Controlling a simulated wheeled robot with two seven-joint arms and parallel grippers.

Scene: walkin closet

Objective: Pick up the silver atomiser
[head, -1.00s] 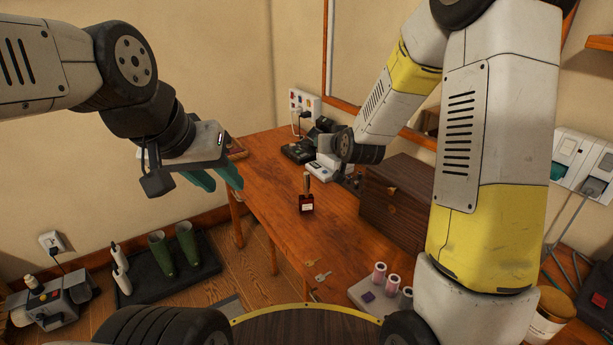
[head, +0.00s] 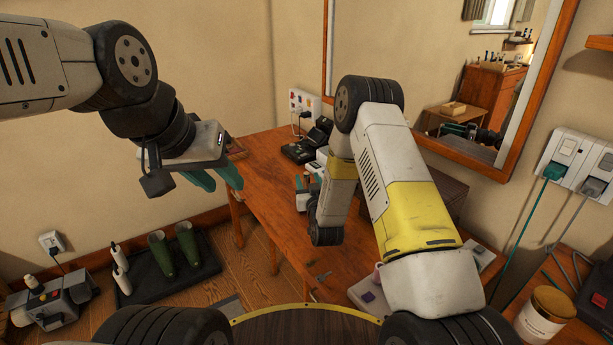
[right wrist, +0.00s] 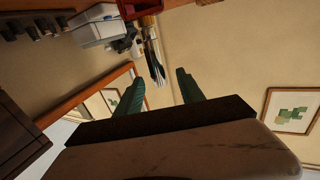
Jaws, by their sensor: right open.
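I cannot make out a silver atomiser in either view now. My right arm covers the middle of the wooden table (head: 265,180). My right gripper (head: 305,182) is over the table, mostly hidden behind its own wrist in the head view.
A dark box (head: 452,190) stands behind my right arm. A black device (head: 298,152) is at the table's back. A key (head: 323,277) lies near the front. A mirror (head: 480,90) is on the wall. A jar (head: 545,313) stands at the right.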

